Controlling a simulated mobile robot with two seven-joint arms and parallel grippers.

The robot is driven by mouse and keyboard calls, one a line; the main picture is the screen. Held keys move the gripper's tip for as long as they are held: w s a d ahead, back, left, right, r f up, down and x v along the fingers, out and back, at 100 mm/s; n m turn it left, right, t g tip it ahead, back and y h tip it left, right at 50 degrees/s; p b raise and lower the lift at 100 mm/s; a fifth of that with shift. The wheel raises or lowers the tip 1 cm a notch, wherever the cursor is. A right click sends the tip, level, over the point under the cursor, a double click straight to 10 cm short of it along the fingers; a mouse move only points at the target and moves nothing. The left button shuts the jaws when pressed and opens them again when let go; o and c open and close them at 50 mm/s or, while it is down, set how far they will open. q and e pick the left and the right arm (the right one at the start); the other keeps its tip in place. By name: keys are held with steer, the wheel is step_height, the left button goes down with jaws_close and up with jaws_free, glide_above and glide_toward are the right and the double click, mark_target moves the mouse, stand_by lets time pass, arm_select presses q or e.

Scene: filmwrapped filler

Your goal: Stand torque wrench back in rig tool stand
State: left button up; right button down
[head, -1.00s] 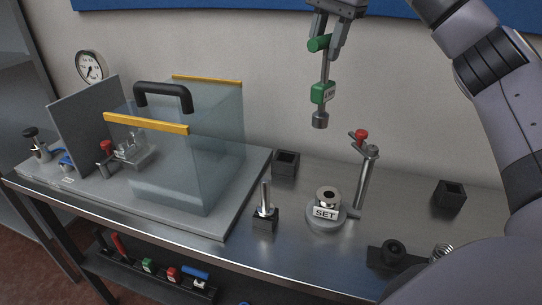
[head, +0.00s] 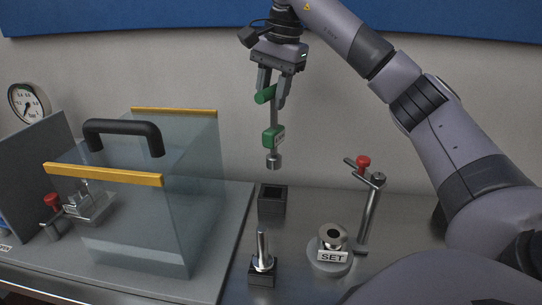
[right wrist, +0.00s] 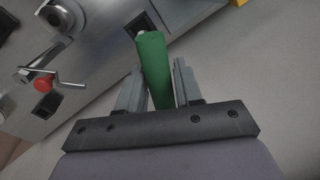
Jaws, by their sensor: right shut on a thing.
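The torque wrench (head: 274,137) has a green grip, a thin steel shaft, a green block with a label and a steel socket at its lower end. My right gripper (head: 272,98) is shut on its green grip, and the wrench hangs nearly upright in the air. The grip also shows between the fingers in the right wrist view (right wrist: 153,72). A black, square, open-topped holder (head: 272,199), seemingly the tool stand, is on the bench under the wrench socket, with a gap between them. My left gripper is not in view.
A clear guard box with a black handle (head: 122,128) and yellow edges is left of the holder. In front is a black block with an upright steel pin (head: 262,266). To the right are a round "SET" fixture (head: 330,256) and a post with a red knob (head: 370,200).

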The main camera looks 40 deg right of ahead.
mark_target(272, 143)
step_height(272, 143, down, 12)
steer(key=shift+r, duration=0.2)
steer(key=shift+f, duration=0.1)
steer(key=c, duration=0.8)
jaws_free()
steer(key=shift+o, duration=0.2)
step_height(272, 143, up, 12)
steer(key=s, duration=0.2)
steer(key=shift+d, duration=0.3)
steer(key=shift+s+f, duration=0.1)
steer(key=shift+s, duration=0.05)
